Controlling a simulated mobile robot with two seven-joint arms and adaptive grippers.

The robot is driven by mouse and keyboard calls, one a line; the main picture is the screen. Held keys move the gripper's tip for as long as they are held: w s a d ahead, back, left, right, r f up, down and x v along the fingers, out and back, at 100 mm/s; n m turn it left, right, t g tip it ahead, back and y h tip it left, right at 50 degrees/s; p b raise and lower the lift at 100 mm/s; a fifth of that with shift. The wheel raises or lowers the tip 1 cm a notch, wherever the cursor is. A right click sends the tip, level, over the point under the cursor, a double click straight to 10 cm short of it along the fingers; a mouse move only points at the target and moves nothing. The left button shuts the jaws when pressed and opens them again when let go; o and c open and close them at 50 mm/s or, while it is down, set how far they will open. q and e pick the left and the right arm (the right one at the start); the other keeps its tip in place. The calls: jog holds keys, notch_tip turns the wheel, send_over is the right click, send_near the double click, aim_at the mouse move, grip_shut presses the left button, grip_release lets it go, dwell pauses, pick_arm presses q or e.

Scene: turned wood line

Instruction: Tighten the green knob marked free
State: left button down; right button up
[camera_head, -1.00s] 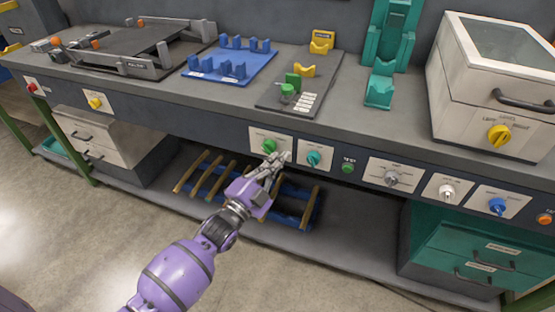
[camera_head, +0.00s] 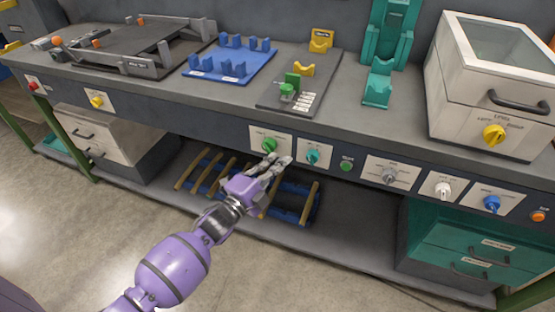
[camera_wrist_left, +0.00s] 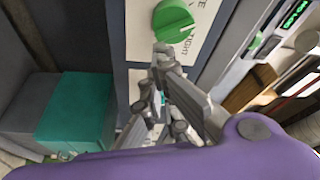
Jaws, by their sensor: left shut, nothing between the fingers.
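The green knob (camera_head: 269,146) sits on a white plate on the bench's front panel. In the left wrist view the green knob (camera_wrist_left: 174,20) is near the top, with a slot line across its face; lettering beside it is partly visible and seems to end in "TIGHT". My left gripper (camera_head: 285,160) is just below and right of the knob in the head view, its grey fingers shut and empty. In the wrist view the fingertips (camera_wrist_left: 161,56) are just below the knob, apparently apart from it. My right gripper is not in view.
A teal knob (camera_head: 312,158) sits close to the right, then a green button (camera_head: 346,166) and a grey knob (camera_head: 389,176). The bench top (camera_head: 330,130) overhangs above. A blue slatted rack (camera_head: 290,208) lies on the shelf below. Floor is open in front.

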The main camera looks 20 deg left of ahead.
pick_arm(q)
jog(key=shift+w+a+f+m+g+y+p, duration=0.1)
jog(key=shift+a+f+m+g+y+p, duration=0.4)
jog(key=shift+m+p, duration=1)
jog(key=shift+s+a+f+m+g+y+p, duration=0.1)
jog(key=shift+a+f+m+g+y+p, duration=0.35)
jog(key=shift+m, duration=2)
jog(key=shift+w+a+f+m+g+y+p, duration=0.1)
jog(key=shift+a+f+m+g+y+p, duration=0.15)
jog(key=shift+a+f+m+g+p, duration=1.2)
jog(key=shift+d+r+m+t+b, duration=0.3)
jog(key=shift+d+r+m+t, duration=0.3)
